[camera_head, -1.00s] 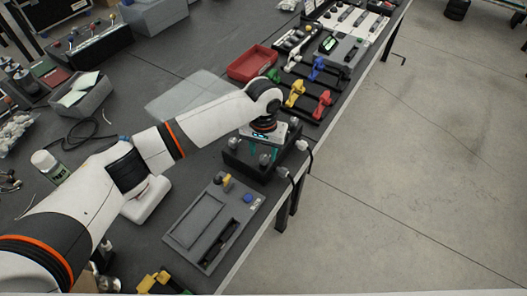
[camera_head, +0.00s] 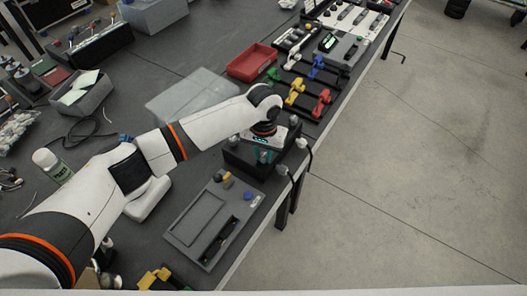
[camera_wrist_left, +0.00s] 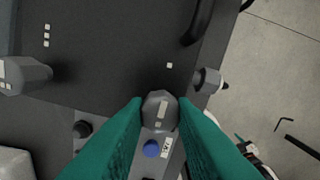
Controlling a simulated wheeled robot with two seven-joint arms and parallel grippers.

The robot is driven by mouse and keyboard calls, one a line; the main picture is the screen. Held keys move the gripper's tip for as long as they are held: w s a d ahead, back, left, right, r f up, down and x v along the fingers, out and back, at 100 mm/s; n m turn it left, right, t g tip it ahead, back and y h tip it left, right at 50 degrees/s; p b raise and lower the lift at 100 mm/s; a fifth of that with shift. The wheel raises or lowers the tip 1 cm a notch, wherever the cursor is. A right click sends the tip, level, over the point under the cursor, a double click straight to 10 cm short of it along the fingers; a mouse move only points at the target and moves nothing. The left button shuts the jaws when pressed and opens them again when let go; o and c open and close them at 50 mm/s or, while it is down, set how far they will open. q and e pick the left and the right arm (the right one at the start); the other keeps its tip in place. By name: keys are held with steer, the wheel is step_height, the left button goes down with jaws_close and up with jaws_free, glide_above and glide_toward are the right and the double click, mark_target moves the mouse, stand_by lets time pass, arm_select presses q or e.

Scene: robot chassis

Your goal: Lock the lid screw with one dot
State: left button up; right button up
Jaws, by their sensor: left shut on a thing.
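The black box with the lid (camera_head: 250,168) stands near the table's edge, and its dark lid (camera_wrist_left: 110,75) fills much of the left wrist view. A single white dot (camera_wrist_left: 169,65) marks the lid near one corner. Just below it in that view is a grey faceted screw knob (camera_wrist_left: 160,112) with a white mark on top. The teal fingers of my left gripper (camera_wrist_left: 160,104) are shut on this knob from both sides. The left gripper (camera_head: 263,155) also shows over the box in the head view. Another grey knob (camera_wrist_left: 22,75) stands near three dots (camera_wrist_left: 46,35). My right gripper is out of view.
Connectors with black cables (camera_head: 302,144) stick out of the box's right side. A grey panel (camera_head: 205,225) with a blue button lies in front. A red tray (camera_head: 252,63) and coloured levers (camera_head: 295,92) stand behind. The open floor is to the right.

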arm_select(q)
steer(key=m+p, duration=0.2)
steer(key=m, duration=0.1)
steer(key=shift+r+m, duration=0.15)
steer(key=shift+m, duration=0.15)
steer(key=m+p, duration=0.2)
steer(key=m, duration=0.2)
steer(key=shift+m, duration=0.3)
steer(key=m, duration=0.4)
steer(key=shift+m+p, duration=0.3)
steer(key=shift+p, duration=0.05)
steer(key=m, duration=0.5)
steer(key=shift+w, duration=0.1)
steer(key=shift+m, duration=0.3)
steer(key=o, duration=1)
